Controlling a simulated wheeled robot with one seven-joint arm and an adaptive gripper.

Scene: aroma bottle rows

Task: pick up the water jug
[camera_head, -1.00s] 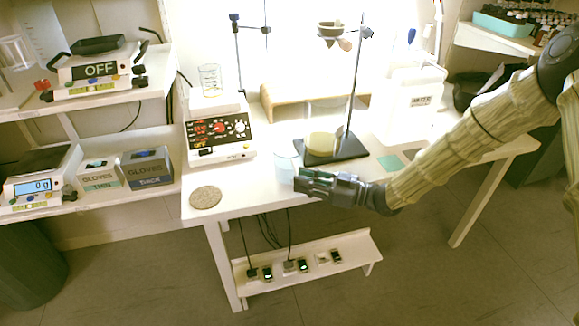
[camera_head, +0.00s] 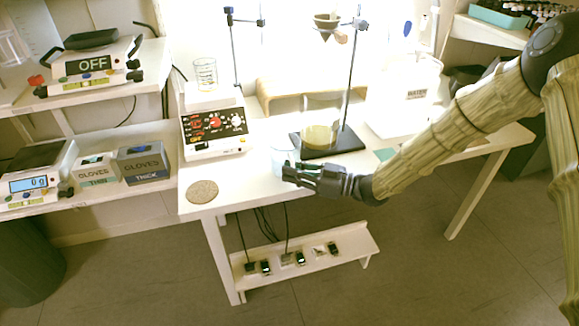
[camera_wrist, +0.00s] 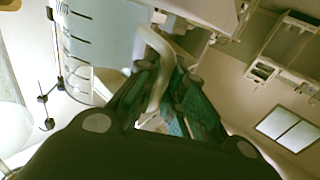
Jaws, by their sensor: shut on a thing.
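A pale, see-through bluish jug (camera_head: 281,158) stands on the white table, just left of my gripper (camera_head: 287,172) in the head view. The wrist view shows the jug (camera_wrist: 105,40) large at upper left, with dark measuring marks on its side. Its whitish curved handle (camera_wrist: 152,45) runs down between my fingers. My gripper (camera_wrist: 165,95) is shut on this handle. In the head view the fingers partly cover the jug's lower right side. I see no clear gap between the jug and the table.
A stand with a black base (camera_head: 328,143) and yellowish dish is close behind my gripper. A hotplate (camera_head: 213,128) with a beaker (camera_head: 205,74) stands left. A round cork-coloured mat (camera_head: 202,191) lies at the front left. A white container marked WATER (camera_head: 415,90) stands behind my arm.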

